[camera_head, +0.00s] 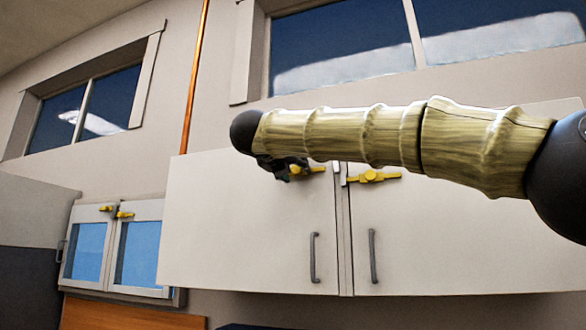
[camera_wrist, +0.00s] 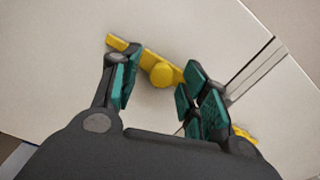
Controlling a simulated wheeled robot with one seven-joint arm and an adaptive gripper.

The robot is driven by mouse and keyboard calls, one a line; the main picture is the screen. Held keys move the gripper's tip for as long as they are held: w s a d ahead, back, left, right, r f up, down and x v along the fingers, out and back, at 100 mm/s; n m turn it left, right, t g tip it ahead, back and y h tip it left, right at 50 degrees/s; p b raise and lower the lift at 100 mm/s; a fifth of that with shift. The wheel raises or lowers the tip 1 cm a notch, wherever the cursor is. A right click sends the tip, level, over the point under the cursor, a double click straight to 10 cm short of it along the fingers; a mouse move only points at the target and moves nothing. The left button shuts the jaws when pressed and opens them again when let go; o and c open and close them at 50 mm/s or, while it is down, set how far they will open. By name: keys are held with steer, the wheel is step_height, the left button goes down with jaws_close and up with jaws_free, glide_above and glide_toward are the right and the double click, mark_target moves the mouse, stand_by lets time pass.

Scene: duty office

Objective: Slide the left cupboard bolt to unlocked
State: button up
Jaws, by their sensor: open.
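The white cupboard has a left door (camera_head: 235,225) and a right door (camera_head: 430,235), both closed. The yellow left bolt (camera_head: 314,169) lies on the left door near the upper middle seam, partly hidden by my gripper and arm. In the wrist view this bolt (camera_wrist: 163,74) shows a bar with a round knob. My gripper (camera_head: 284,168) is at this bolt, below the end of my arm. In the wrist view my gripper (camera_wrist: 160,82) is open, with the knob between its green-padded fingers. I cannot tell whether either finger touches it.
A second yellow bolt (camera_head: 374,176) is on the right door; it also shows beside the right finger in the wrist view (camera_wrist: 243,133). Two grey handles (camera_head: 312,258) (camera_head: 373,257) are lower down. A smaller glass-fronted cabinet (camera_head: 112,247) with yellow bolts stands at left.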

steer(key=v, duration=1.2)
steer(key=shift+w, duration=0.1)
